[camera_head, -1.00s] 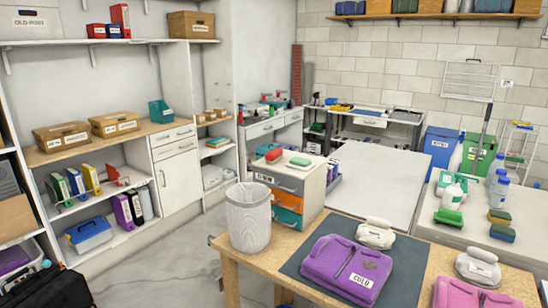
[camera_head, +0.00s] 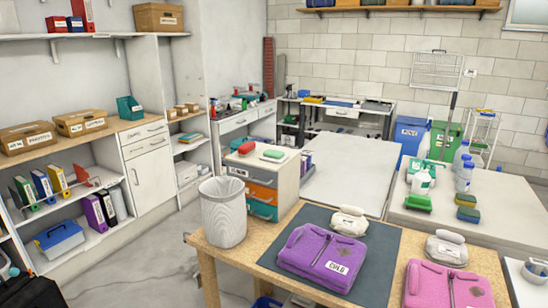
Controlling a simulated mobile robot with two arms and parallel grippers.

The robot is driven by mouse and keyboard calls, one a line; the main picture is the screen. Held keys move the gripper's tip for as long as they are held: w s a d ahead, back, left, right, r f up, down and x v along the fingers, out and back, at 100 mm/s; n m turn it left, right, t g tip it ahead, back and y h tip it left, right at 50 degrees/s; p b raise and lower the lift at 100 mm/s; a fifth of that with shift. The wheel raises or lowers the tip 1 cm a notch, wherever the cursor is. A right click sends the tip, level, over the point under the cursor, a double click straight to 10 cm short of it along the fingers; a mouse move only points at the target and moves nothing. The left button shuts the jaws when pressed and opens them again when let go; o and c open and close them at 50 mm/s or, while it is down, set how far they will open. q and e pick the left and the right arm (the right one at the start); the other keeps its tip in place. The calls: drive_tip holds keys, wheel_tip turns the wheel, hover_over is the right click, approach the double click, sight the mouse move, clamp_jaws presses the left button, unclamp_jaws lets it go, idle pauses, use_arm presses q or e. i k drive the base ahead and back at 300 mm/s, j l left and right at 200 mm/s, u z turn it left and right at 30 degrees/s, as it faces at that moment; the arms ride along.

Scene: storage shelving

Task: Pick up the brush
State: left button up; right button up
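A small green item (camera_head: 417,203) that may be the brush lies on the pale table at the right, in front of the white spray bottles. It is too small to tell for sure. A red item (camera_head: 247,148) and a green item (camera_head: 273,155) lie on top of the small drawer unit; I cannot tell whether either is a brush. Neither of my grippers is in view.
A wooden table (camera_head: 240,258) in front holds a mesh bin (camera_head: 223,212), a dark mat (camera_head: 381,254) and purple folded cloth items (camera_head: 322,257). Shelves line the left. Grey floor shows left of the wooden table.

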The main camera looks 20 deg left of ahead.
sight(247, 149)
drive_tip(key=j+u, duration=0.1)
drive_tip(key=u, duration=1.2)
